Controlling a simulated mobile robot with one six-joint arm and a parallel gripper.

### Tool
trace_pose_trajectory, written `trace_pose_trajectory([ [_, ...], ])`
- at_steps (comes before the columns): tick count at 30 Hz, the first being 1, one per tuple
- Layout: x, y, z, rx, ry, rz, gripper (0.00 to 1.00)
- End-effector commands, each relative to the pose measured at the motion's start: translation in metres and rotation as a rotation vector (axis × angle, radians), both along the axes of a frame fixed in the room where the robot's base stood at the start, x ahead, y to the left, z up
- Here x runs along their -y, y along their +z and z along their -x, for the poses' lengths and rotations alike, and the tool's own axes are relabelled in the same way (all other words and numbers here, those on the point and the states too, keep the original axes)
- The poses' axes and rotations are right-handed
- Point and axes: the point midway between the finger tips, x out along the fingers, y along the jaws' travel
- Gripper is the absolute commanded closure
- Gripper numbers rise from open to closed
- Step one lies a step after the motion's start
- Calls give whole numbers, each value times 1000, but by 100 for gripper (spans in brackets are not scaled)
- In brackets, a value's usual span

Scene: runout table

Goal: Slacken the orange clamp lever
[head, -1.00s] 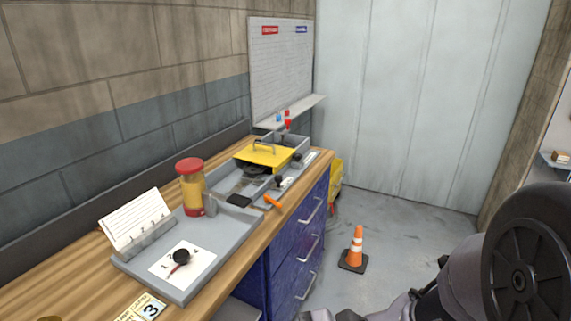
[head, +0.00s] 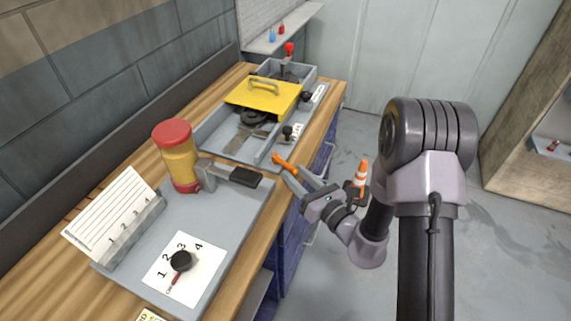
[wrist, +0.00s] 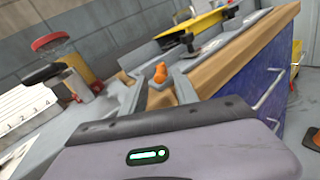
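The orange clamp lever (head: 284,161) sticks out over the front edge of the grey tray unit on the bench. In the wrist view its rounded orange end (wrist: 160,72) shows between the tips of my gripper (wrist: 159,82). In the head view my gripper (head: 296,173) reaches in from the lower right, its fingertips close to the lever. The two fingers are spread apart and neither is clearly touching the lever. I cannot tell how deep the lever sits between them. The lever's pivot is hard to make out.
A jar with a red lid (head: 172,142) and a black-handled part (head: 245,177) stand left of the lever. A yellow cover (head: 262,95) lies behind. A numbered card with a black knob (head: 181,261) is nearer. Floor right of the bench is open, with a traffic cone (head: 361,175).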

Motion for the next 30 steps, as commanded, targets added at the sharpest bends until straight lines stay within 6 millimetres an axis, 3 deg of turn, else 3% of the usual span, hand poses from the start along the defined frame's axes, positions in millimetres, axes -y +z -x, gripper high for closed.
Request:
trace_pose_trajectory([
  [7, -28, -1, -34, 2, 2, 1, 64],
  [18, -34, 0, -42, 0, 1, 1, 64],
  [19, -34, 0, -42, -1, 1, 0, 66],
  [24, -33, 0, -42, 0, 1, 1, 100],
  [30, -33, 0, -42, 0, 1, 1, 100],
])
